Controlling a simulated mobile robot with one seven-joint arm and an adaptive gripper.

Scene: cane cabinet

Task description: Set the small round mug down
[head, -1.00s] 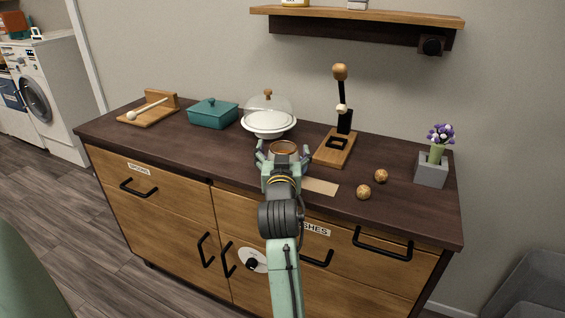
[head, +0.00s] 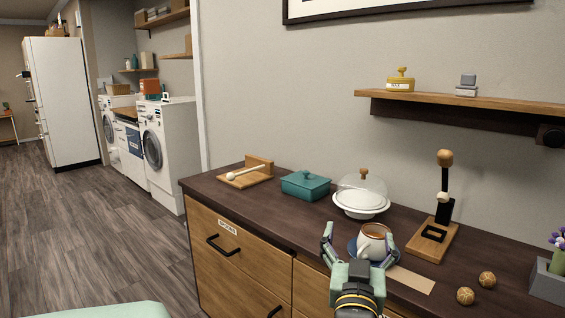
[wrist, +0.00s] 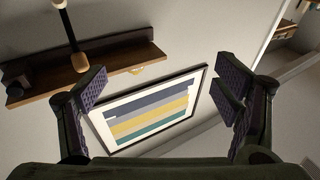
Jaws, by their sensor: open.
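The small round mug (head: 371,243), white with a brown-orange rim and inside, shows upright on or just over a blue saucer (head: 352,247) on the dark cabinet top (head: 310,215). My gripper (head: 360,238) is in front of it with its fingers spread wide, one to each side of the mug in the head view. The gripper hides the mug's lower front, so contact is hard to judge. In the wrist view, the gap between the open fingers (wrist: 166,95) holds nothing, and the mug does not show.
A domed white dish (head: 361,203) stands behind the mug. A wooden stand with a black lever (head: 433,240) is to the right, with a tan card (head: 412,281) before it.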

